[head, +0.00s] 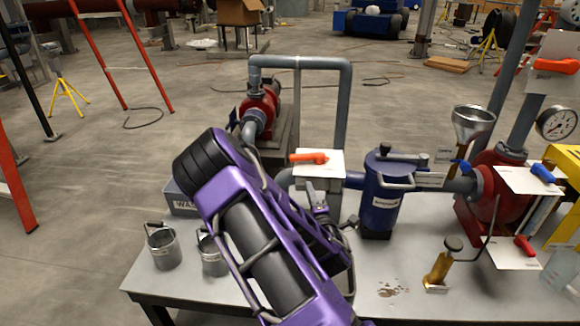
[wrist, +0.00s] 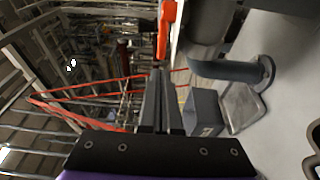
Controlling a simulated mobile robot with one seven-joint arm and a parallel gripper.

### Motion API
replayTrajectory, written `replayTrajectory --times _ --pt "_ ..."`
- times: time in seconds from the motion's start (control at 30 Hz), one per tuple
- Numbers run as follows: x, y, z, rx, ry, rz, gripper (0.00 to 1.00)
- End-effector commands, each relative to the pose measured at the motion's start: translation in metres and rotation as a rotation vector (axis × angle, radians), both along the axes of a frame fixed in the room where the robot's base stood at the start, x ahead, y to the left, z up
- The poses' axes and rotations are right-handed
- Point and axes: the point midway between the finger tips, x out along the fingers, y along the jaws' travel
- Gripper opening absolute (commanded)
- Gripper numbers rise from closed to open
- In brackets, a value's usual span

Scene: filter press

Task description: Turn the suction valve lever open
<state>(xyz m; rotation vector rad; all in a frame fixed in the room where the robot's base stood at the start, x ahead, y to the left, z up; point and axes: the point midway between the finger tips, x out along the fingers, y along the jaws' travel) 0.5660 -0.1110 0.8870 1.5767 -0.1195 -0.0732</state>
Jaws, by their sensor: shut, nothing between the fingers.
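An orange lever (head: 308,157) lies across a white plate (head: 322,168) on the grey pipe, left of the blue strainer pot (head: 385,195). I take it for the suction valve lever, but no label on it is readable. In the wrist view the orange lever (wrist: 166,28) shows just beyond my fingertips, beside a grey pipe. My gripper (wrist: 160,75) is shut and empty, its two dark fingers together. The tips look close to the lever's end; I cannot tell whether they touch. In the head view my purple arm hides much of the pipe below the valve.
A blue lever (head: 541,173) and a red lever (head: 524,245) sit on white plates at the right. A red pump (head: 500,190), a funnel (head: 473,125) and a brass oiler (head: 440,265) crowd the table. Metal cups (head: 162,248) stand at the left.

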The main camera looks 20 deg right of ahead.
Motion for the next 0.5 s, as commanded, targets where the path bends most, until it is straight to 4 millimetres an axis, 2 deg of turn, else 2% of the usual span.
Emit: replayTrajectory --times 0.1,0.23,0.37,0.5 --pt "-0.011 -0.012 -0.001 -0.005 0.026 -0.022 0.0" --pt "-0.007 -0.015 -0.001 -0.006 0.03 -0.024 0.0" --pt "0.012 -0.017 0.0 -0.006 0.028 -0.023 0.0" --pt "0.042 -0.021 0.0 -0.006 0.027 -0.023 0.0"
